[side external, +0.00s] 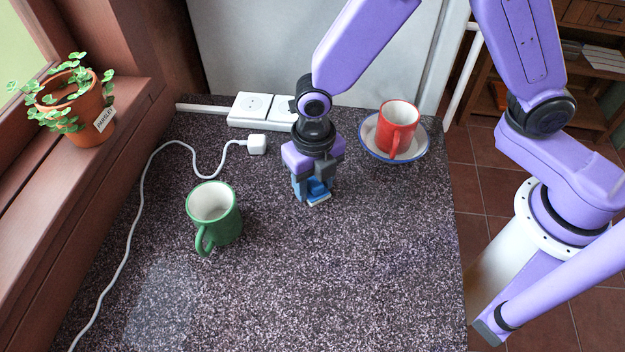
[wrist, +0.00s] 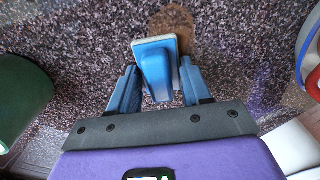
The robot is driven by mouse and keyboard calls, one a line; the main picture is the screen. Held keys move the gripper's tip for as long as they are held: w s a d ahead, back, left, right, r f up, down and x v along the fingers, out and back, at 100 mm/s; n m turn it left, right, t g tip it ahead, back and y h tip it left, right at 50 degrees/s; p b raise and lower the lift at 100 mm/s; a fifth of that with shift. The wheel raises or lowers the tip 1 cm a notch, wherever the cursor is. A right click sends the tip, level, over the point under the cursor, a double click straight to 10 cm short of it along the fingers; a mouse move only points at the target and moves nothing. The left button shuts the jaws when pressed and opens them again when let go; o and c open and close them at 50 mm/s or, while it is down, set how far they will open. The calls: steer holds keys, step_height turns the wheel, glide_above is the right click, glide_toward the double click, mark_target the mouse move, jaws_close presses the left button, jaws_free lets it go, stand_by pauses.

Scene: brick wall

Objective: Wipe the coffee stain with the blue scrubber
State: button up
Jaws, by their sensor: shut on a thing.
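The blue scrubber (side external: 319,188) has a blue grip on a pale base. My gripper (side external: 313,193) points down and is shut on the scrubber, at or just above the counter; I cannot tell whether the base touches. In the wrist view the scrubber (wrist: 155,62) sits between the blue fingers of my gripper (wrist: 159,85). The brown coffee stain (wrist: 181,24) shows in the wrist view behind and beside the scrubber, partly hidden by it. In the side view I cannot make out the stain.
A green mug (side external: 215,215) stands left of my gripper. A red mug (side external: 397,125) stands on a blue-rimmed plate (side external: 420,150) to the right. A white charger (side external: 257,145) with its cable and power sockets (side external: 262,108) lie behind. The front of the counter (side external: 330,280) is clear.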

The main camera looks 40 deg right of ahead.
steer(key=shift+w+d, duration=2.25)
steer(key=shift+d, duration=0.1)
steer(key=shift+s+a, duration=2.85)
steer(key=shift+a, duration=0.05)
steer(key=shift+w, duration=0.2)
steer(key=shift+w+d, duration=2.75)
steer(key=shift+d, duration=0.05)
steer(key=shift+s+a, duration=2.85)
steer(key=shift+a, duration=0.05)
steer(key=shift+r, duration=4.1)
